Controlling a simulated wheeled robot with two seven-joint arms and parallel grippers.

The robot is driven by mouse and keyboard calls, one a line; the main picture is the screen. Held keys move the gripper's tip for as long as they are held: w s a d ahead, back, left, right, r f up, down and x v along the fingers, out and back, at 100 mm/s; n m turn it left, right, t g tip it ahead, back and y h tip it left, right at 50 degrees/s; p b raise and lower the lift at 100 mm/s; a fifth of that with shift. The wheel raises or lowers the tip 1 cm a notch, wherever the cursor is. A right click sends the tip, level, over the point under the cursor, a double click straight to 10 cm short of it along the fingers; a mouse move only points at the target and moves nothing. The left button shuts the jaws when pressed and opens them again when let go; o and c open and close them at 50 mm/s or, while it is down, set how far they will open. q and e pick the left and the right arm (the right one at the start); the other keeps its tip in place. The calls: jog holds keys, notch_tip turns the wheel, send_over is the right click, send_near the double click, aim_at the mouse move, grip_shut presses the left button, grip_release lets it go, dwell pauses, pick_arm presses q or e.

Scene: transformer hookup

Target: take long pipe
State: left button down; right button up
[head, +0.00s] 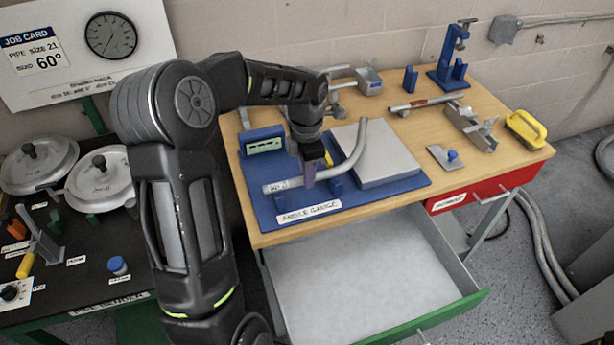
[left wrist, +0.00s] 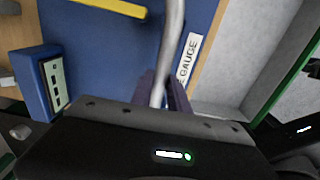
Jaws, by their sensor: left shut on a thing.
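A long grey bent pipe (head: 346,165) lies across the blue angle gauge base (head: 384,199) on the wooden bench. Its straight part points left and its bent end rises at the right, beside a grey plate. My left gripper (head: 310,176) reaches down from above and is shut on the pipe's straight part. In the left wrist view, the pipe (left wrist: 172,45) runs between the two purple-grey fingers (left wrist: 160,88). The pipe appears to be at the gauge's blue supports; I cannot tell whether it touches them. My right gripper is not in view.
The gauge has a blue display block (head: 262,146) and a grey plate (head: 374,153). An open drawer (head: 365,275) with a green front juts out below the bench. A blue stand (head: 450,62), clamp (head: 471,128) and yellow brush (head: 526,129) stand at the right. A bender table (head: 75,270) is at left.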

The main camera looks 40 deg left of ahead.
pick_arm(q)
notch_tip(320, 180, up, 8)
jog(key=p, duration=0.3)
jog(key=shift+p, duration=0.4)
jog(key=shift+f, duration=0.1)
jog(key=shift+f, duration=0.1)
